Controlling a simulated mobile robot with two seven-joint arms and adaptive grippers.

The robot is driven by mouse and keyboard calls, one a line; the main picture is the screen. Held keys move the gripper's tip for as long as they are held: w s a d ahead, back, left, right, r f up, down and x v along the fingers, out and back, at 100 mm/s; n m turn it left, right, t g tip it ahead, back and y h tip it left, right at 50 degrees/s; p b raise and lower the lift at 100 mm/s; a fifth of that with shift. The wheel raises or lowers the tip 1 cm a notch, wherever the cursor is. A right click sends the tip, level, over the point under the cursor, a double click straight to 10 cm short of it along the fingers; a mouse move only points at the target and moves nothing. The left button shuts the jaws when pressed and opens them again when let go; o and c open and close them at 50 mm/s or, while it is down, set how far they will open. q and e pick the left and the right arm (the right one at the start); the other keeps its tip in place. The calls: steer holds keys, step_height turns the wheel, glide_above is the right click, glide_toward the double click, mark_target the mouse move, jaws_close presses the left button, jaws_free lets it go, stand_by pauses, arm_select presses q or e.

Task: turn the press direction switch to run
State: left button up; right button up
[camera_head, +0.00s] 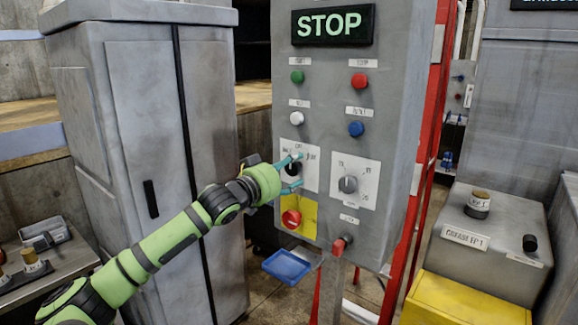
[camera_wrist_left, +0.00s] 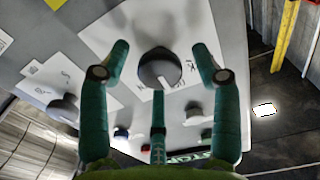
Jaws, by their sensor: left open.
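The press direction switch is a dark round knob (camera_head: 292,169) on a white plate, left of centre on the grey control panel. In the left wrist view the knob (camera_wrist_left: 160,68) sits between my fingers, with gaps visible on both sides. A white mark on it points toward the bottom of that picture, where the panel's top and STOP display lie. The small labels around it are partly hidden or too blurred to read surely. My left gripper (camera_head: 292,174) is open in front of the knob; its fingers (camera_wrist_left: 161,62) also show in the wrist view. My right gripper is out of view.
A second selector knob (camera_head: 348,184) is just right of the switch. A red button (camera_head: 291,219) on a yellow plate is just below. Green (camera_head: 297,77), red (camera_head: 360,81), white (camera_head: 297,118) and blue (camera_head: 356,129) buttons are above. A grey cabinet (camera_head: 140,170) stands left.

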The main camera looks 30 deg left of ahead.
arm_select(q)
steer(key=c, duration=1.2)
steer(key=shift+o, duration=0.2)
steer(key=shift+r+m+p, duration=0.1)
steer(key=shift+m+p, duration=0.75)
steer(key=shift+m, duration=0.35)
steer(key=m+p, duration=0.1)
steer(key=m, duration=0.1)
steer(key=shift+m, duration=0.3)
steer(key=m+p, duration=0.2)
steer(key=m, duration=0.2)
steer(key=shift+m+p, duration=0.3)
steer(key=shift+m, duration=0.1)
steer(key=shift+m, duration=0.3)
